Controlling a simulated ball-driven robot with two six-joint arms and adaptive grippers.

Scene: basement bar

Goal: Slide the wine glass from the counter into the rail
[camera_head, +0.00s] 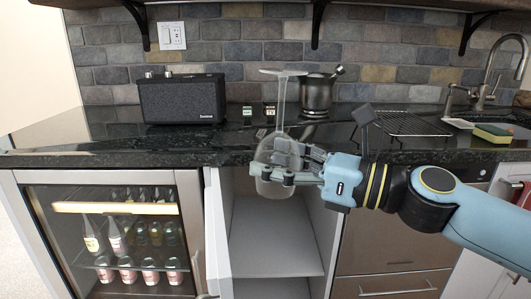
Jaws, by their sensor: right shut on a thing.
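The wine glass (273,187) is upside down, with its bowl low and its clear stem (281,101) rising to a flat foot (282,73) at the top. My right gripper (279,165) is shut on the bowl and holds it in front of the counter's front edge, over the open cabinet. The dark stone counter (120,142) runs behind the glass. The wood shelf (420,4) shows only as a strip at the top edge. I cannot make out a glass rail. My left gripper is not in view.
A black speaker (182,99), a dark metal shaker (316,94) and a wire rack (403,124) stand on the counter. Dark brackets (318,22) hang under the shelf. A sponge (493,133) lies near the tap (487,85). A bottle fridge (110,205) and an open cabinet (275,240) are below.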

